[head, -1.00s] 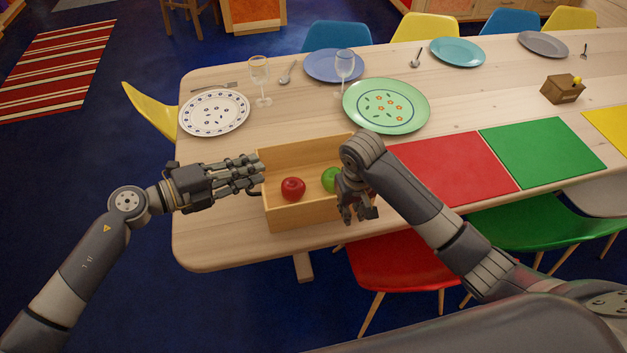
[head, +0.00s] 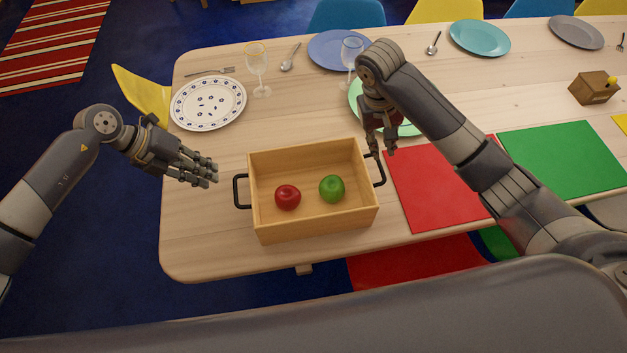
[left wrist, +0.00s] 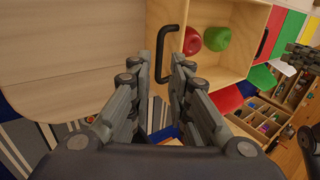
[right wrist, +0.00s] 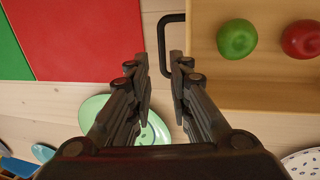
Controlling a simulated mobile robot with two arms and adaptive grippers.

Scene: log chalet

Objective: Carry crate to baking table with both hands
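A light wooden crate (head: 313,225) rests on the table, with a red apple (head: 288,197) and a green apple (head: 332,189) inside. It has a black left handle (head: 239,191) and a black right handle (head: 379,170). My left gripper (head: 212,175) is open and empty, left of the left handle; in the left wrist view that handle (left wrist: 164,42) shows between and beyond the fingertips. My right gripper (head: 382,150) is open by the right handle; in the right wrist view that handle (right wrist: 164,42) shows near the fingertips. Contact there is unclear. I cannot identify a separate baking table.
The wooden dining table (head: 200,235) also holds a patterned white plate (head: 208,103), wine glasses (head: 257,68), a green plate (head: 408,129) partly behind my right arm, and a red mat (head: 432,192) right of the crate. Bare tabletop lies left of the crate.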

